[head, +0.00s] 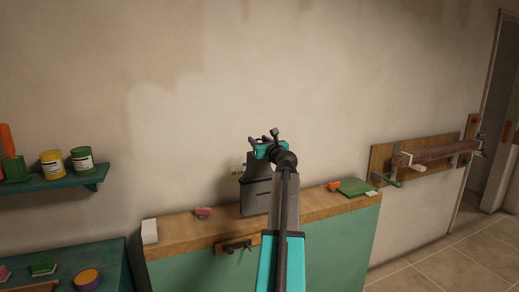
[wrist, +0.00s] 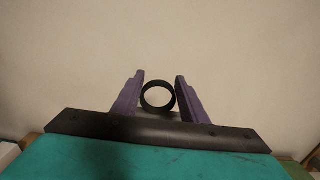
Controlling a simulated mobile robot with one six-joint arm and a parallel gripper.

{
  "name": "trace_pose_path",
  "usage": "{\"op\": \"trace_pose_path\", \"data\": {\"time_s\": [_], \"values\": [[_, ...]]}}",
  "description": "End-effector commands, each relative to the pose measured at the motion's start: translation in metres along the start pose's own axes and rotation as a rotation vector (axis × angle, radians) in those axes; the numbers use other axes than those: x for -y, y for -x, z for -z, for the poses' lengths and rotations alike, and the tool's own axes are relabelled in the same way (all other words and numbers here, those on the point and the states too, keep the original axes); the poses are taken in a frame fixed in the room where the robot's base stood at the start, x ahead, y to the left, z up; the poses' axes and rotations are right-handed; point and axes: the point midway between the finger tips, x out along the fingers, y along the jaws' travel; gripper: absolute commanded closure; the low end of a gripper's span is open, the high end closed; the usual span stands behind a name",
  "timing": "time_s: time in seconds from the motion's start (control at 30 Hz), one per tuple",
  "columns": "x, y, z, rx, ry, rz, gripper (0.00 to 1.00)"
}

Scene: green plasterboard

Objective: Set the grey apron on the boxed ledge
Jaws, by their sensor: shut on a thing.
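The grey apron (head: 256,196) shows as a flat grey piece with a fold line. It is upright against the wall side of the boxed ledge (head: 325,207), a wooden top over a green panelled box. My gripper (head: 264,136) is above the apron, pointing towards the wall. In the wrist view, a dark ring (wrist: 144,98) sits between my gripper's purple fingers (wrist: 158,92), which are shut on it; it looks like the apron's loop. The apron's lower edge overlaps the ledge top; I cannot tell whether it touches. My arm hides its right side.
On the ledge are a white block (head: 149,231), a pink item (head: 203,212), an orange item (head: 333,186) and a green pad (head: 356,187). A small card (head: 237,171) is beside the apron. A shelf with cans (head: 52,165) is left; a wooden rack (head: 425,154) is right.

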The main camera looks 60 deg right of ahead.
Motion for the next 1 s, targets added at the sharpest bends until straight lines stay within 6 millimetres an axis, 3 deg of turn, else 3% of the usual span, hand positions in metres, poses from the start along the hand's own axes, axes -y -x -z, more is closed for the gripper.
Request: {"op": "trace_pose_path", "data": {"time_s": [0.43,0.8,1.0], "values": [[0.009,-0.013,0.001,0.000,-0.001,0.000,1.00],[0.006,-0.010,0.034,0.000,0.000,-0.001,1.00],[0.006,-0.011,0.036,0.001,-0.001,-0.001,1.00]]}}
